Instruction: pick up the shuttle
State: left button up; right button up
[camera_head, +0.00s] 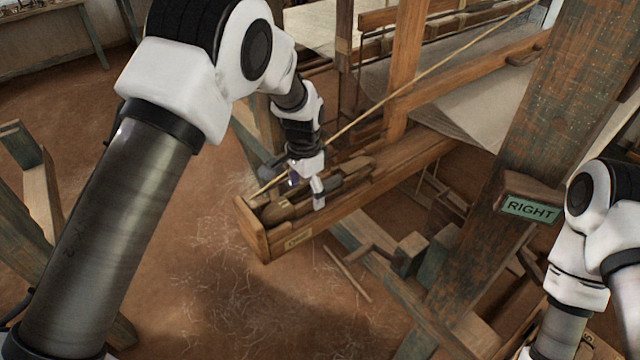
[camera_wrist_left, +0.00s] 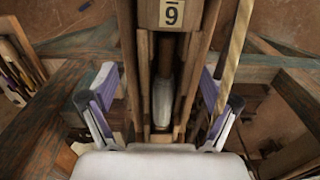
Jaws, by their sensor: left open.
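The shuttle (camera_wrist_left: 163,102) appears as a narrow piece with a pale, tapered bobbin, lying in the slot of a wooden shuttle box in the left wrist view. In the head view the box (camera_head: 285,243) is the near end of a long loom beam, and the shuttle is hard to tell from the other wooden parts there. My left gripper (camera_head: 305,188) is over this box, pointing down. In the left wrist view its fingers (camera_wrist_left: 158,105) are spread apart, one on each side of the box, with nothing gripped. My right gripper is out of the frames.
A cord (camera_head: 440,72) runs diagonally over the box, and beside the right finger in the wrist view. A loom post with a green "RIGHT" sign (camera_head: 530,208) stands at right, near my right arm. Beams and treadles lie below.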

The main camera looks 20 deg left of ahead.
pick_arm(q)
jog(key=shift+w+a+f, duration=0.2)
jog(key=shift+a+f, duration=0.1)
jog(key=shift+f, duration=0.3)
jog(key=shift+w+a+f, duration=0.15)
jog(key=shift+a+f, duration=0.1)
jog(key=shift+f, duration=0.3)
jog(key=shift+s+d, duration=0.1)
jog(key=shift+d, duration=0.05)
jog(key=shift+c, duration=0.3)
jog(key=shift+s+d+r, duration=0.15)
jog(key=shift+r, duration=0.05)
jog(key=c, duration=1.4)
